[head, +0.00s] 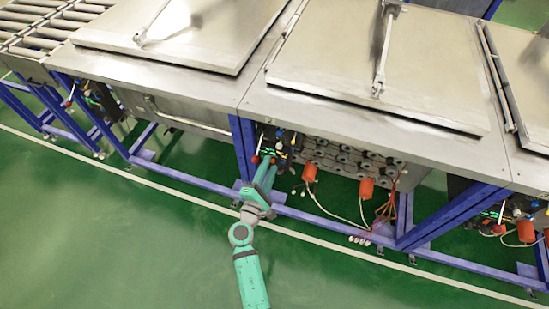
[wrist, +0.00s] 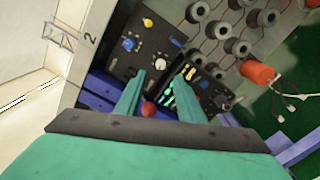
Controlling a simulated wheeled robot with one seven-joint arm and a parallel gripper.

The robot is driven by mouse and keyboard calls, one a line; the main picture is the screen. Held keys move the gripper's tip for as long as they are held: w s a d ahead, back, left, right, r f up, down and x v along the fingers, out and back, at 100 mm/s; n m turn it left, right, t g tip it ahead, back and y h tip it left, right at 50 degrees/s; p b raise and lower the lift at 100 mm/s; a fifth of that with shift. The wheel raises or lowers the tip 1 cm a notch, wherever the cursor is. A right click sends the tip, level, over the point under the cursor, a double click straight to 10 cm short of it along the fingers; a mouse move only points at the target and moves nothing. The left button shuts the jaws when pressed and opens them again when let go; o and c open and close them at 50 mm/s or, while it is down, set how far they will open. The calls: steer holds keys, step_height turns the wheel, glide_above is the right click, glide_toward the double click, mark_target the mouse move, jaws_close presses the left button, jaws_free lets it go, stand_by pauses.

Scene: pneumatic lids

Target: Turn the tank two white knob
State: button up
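In the wrist view a black control panel (wrist: 150,45) sits on the machine beside a printed "2". It carries a blue knob (wrist: 128,43), a yellow part (wrist: 147,22) and small pale parts. In the head view my gripper (head: 268,163) is in front of the panel under the middle tank; the white knob cannot be made out clearly there.
A second black unit with a green-lit display (wrist: 167,96) and a red knob (wrist: 148,108) are close to the fingers. Orange cylinders (head: 309,173) with hoses hang to the right. Blue frame legs (head: 240,145) stand beside the arm. The green floor (head: 130,230) in front is clear.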

steer(key=v, duration=0.2)
steer(key=shift+s+a, duration=0.2)
steer(key=shift+s, duration=0.05)
steer(key=shift+w+d, duration=0.1)
steer(key=s+d+f+m+g+y, duration=0.1)
steer(key=s+f+m+g+y, duration=0.2)
steer(key=s, duration=0.7)
steer(key=s+f+m+y, duration=0.1)
steer(key=s+f+m, duration=0.35)
steer(key=s, duration=0.55)
steer(key=s+d+r+m+t+y, duration=0.1)
steer(key=s+d+r+m, duration=0.1)
steer(key=s+r+m, duration=1)
steer(key=s+r, duration=0.4)
steer(key=s, duration=0.1)
steer(key=shift+s+d, duration=0.4)
